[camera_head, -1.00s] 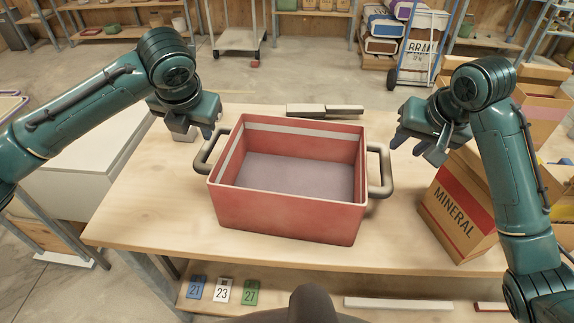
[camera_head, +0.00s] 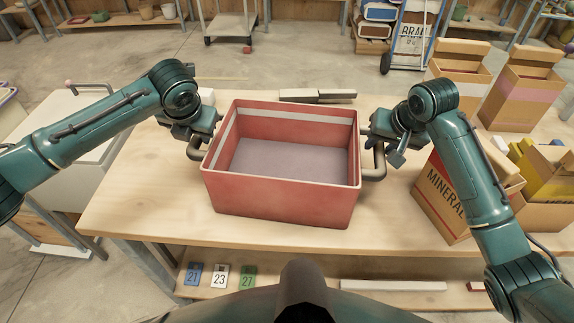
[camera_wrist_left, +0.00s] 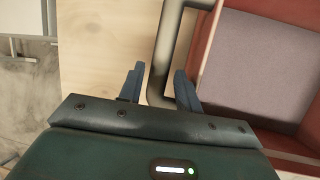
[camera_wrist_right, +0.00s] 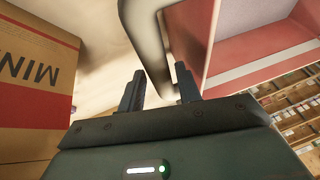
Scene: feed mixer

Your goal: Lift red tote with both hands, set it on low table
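The red tote (camera_head: 280,203) stands upright and empty on the wooden table (camera_head: 140,210), with a grey loop handle on each side. My left gripper (camera_head: 203,142) is at the left handle (camera_head: 196,146). In the left wrist view my left gripper (camera_wrist_left: 158,75) has its fingers apart, with the left handle (camera_wrist_left: 166,45) between them. My right gripper (camera_head: 372,140) is at the right handle (camera_head: 376,165). In the right wrist view my right gripper (camera_wrist_right: 160,80) is open, with the right handle (camera_wrist_right: 150,40) just ahead of and between its fingertips.
A MINERAL box (camera_head: 440,195) stands right of the tote, close to my right arm. Open cartons (camera_head: 520,90) are behind it. A grey bar-like object (camera_head: 317,96) lies behind the tote. A white-topped unit (camera_head: 75,155) stands left of the table. Numbered cards (camera_head: 219,276) are on the lower shelf.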

